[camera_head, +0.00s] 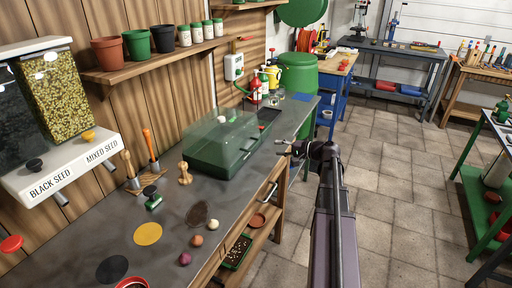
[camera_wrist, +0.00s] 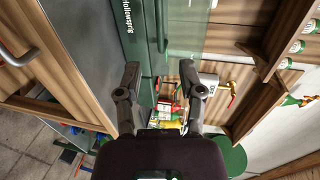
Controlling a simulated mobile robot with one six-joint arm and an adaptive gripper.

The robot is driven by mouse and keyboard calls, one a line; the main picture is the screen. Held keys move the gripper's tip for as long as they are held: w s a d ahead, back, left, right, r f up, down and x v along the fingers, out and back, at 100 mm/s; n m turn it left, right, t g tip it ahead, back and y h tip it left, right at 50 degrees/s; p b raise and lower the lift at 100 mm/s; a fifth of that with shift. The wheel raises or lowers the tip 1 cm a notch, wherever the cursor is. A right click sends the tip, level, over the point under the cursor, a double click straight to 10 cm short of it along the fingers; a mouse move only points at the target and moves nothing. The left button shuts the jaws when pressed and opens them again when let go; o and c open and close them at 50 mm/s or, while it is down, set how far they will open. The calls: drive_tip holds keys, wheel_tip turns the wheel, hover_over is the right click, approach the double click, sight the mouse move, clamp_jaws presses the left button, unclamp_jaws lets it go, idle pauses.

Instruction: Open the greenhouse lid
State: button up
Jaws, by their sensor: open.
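The greenhouse stands on the grey bench, with a dark green base (camera_head: 212,159) and a clear greenish lid (camera_head: 222,128) that appears to rest closed on it. In the wrist view the base (camera_wrist: 134,30) with pale lettering and the clear lid (camera_wrist: 190,30) fill the top middle. A green bar-like part runs along their border. My gripper (camera_head: 284,147) is at the bench's front edge, right of the greenhouse. In the wrist view my gripper (camera_wrist: 160,72) has its fingers apart with nothing held, pointing toward the greenhouse. Whether a finger touches it cannot be told.
Red and yellow bottles (camera_head: 256,90) stand behind the greenhouse. A wooden pestle-like piece (camera_head: 185,173) and hand tools (camera_head: 151,150) are to its left. A shelf with pots (camera_head: 138,45) hangs above. The tiled floor (camera_head: 390,190) at right is clear.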

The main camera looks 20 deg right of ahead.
sight(254, 145)
drive_tip(key=b+x, duration=0.2)
drive_tip(key=x, duration=0.9)
drive_tip(key=shift+w+a, duration=0.15)
drive_tip(key=shift+w, duration=0.05)
clamp_jaws()
